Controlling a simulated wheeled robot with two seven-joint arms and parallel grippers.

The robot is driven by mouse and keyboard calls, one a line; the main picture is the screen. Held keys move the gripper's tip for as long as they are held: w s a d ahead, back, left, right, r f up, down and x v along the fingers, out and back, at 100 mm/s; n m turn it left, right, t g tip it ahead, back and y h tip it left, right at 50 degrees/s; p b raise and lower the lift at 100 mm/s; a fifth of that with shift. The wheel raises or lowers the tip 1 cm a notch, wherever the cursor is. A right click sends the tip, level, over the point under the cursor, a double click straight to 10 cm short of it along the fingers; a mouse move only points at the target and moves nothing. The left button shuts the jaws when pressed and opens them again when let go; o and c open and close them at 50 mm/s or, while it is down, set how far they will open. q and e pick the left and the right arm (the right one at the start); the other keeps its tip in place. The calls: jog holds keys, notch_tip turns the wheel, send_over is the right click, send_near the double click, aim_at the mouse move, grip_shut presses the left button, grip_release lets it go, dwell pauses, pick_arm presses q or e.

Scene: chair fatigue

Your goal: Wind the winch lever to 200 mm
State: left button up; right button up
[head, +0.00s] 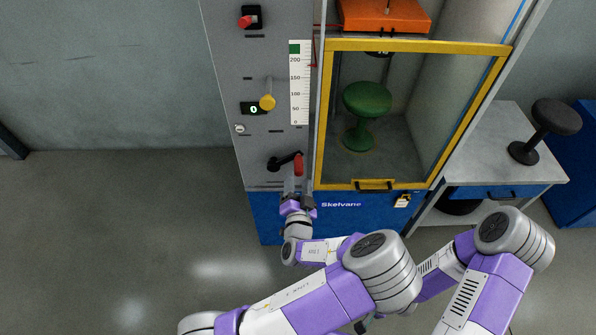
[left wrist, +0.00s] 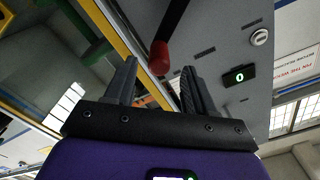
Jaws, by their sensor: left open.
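The winch lever is a black crank (head: 279,164) with a red grip (head: 298,164), low on the grey machine panel. My left gripper (head: 298,183) is open just below the red grip. In the left wrist view the red grip (left wrist: 160,57) shows between the open fingers (left wrist: 160,72), near their tips; neither finger is seen closed on it. A white scale (head: 300,85) marked 0 to 200 stands above the lever, with a small red mark (head: 313,65) beside its upper part. My right arm is at lower right, its gripper out of view.
A yellow-framed door (head: 319,110) with a handle (head: 375,186) encloses a green stool (head: 367,103) right of the lever. A yellow knob (head: 267,102), a display (head: 253,109) reading 0 and a red button (head: 246,21) sit on the panel. Open floor lies left.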

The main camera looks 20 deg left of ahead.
aim_at(298, 176)
pick_arm(q)
jog(key=x, duration=0.5)
jog(key=shift+s, duration=0.1)
grip_shut()
jog(key=shift+d+f, duration=0.1)
